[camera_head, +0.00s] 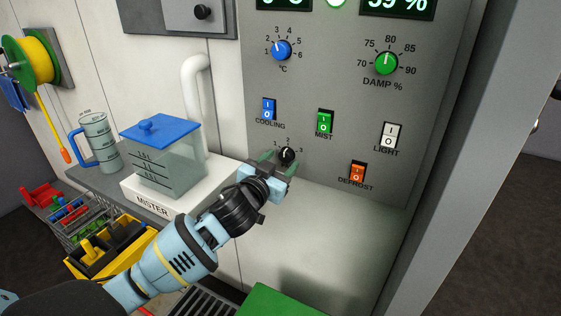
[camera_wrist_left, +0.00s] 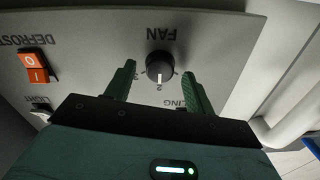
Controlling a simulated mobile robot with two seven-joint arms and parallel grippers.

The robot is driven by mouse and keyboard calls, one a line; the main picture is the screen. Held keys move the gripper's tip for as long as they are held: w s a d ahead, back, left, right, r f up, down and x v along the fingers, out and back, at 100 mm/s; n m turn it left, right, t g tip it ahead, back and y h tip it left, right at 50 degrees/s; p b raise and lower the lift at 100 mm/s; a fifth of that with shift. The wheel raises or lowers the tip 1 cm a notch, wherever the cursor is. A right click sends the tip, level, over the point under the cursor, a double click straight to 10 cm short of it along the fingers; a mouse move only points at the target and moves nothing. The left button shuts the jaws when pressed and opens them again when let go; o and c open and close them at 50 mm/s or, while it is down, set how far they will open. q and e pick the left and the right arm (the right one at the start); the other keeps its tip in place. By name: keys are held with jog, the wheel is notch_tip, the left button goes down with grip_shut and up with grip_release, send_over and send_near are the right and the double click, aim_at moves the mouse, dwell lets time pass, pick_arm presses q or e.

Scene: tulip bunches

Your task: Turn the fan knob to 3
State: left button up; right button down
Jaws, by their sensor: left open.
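The fan knob (camera_head: 287,154) is a small black dial low on the grey control panel, with a scale whose 3 shows at its right. In the left wrist view the knob (camera_wrist_left: 159,64) appears upside down under the word FAN, and its white pointer line points at the 2. My left gripper (camera_head: 280,163) is open in front of the panel. In the left wrist view its two green fingers (camera_wrist_left: 159,76) stand on either side of the knob, with gaps between them and it. My right gripper is not in view.
Around the knob are the blue cooling switch (camera_head: 268,109), green mist switch (camera_head: 325,122), white light switch (camera_head: 389,136) and orange defrost switch (camera_head: 357,172). Blue (camera_head: 282,49) and green (camera_head: 386,63) dials sit above. The mister tank (camera_head: 165,165) stands left of my arm.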

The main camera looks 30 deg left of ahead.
pick_arm(q)
jog(key=shift+w, duration=0.3)
jog(key=shift+c, duration=0.3)
jog(key=c, duration=0.9)
